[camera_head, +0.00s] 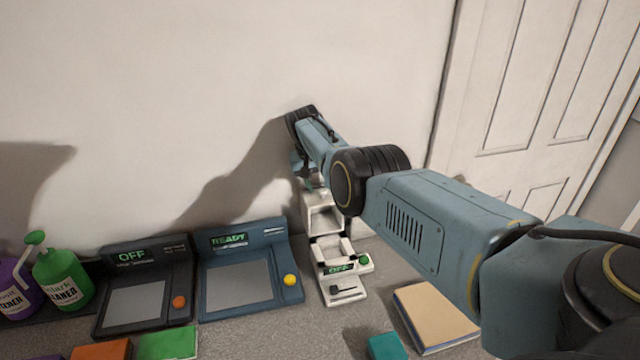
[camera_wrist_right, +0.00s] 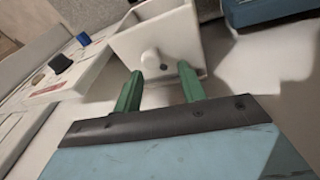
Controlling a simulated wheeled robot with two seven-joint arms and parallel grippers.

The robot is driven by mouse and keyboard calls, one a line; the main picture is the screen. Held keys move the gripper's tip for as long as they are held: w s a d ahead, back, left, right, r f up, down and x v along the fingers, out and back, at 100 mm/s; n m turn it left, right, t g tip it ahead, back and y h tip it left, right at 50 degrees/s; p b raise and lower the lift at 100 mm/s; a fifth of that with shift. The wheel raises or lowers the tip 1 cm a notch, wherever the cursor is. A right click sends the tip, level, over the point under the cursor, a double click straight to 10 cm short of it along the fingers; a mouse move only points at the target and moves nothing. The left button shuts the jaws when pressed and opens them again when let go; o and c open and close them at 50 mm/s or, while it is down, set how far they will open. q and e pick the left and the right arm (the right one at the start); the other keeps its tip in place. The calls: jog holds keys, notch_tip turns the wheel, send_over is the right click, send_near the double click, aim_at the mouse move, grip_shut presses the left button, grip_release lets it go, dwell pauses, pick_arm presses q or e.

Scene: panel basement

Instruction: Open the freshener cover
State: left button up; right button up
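The white freshener unit (camera_head: 345,291) stands against the wall, right of the centre of the counter. Its front has a dark display reading OFF, a green button and a black slider or switch. A white hollow, box-like part (camera_head: 322,217) stands raised at its back; it looks like the cover, tilted up. In the head view the right gripper (camera_head: 314,182) is above the white part, partly hidden. My left gripper is not in view.
A blue READY device (camera_head: 240,280) and a black OFF device (camera_head: 140,290) stand to the left, with a green cleaner bottle (camera_head: 62,279) beyond. A tan book (camera_head: 436,316) and a teal block (camera_head: 386,346) lie at the front right. A white door (camera_head: 535,90) is behind.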

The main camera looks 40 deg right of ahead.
jog(key=shift+s+a+r, duration=0.15)
jog(key=shift+s, duration=0.1)
jog(key=shift+r, duration=0.1)
jog(key=shift+a+r+p, duration=0.1)
jog(key=shift+r+p, duration=0.5)
jog(key=shift+p, duration=0.1)
jog(key=p+v, duration=0.1)
jog(key=v, duration=0.3)
jog(key=shift+a+r+p, duration=0.1)
jog(key=shift+p, duration=0.2)
jog(key=v, duration=0.7)
jog(key=shift+r, duration=0.35)
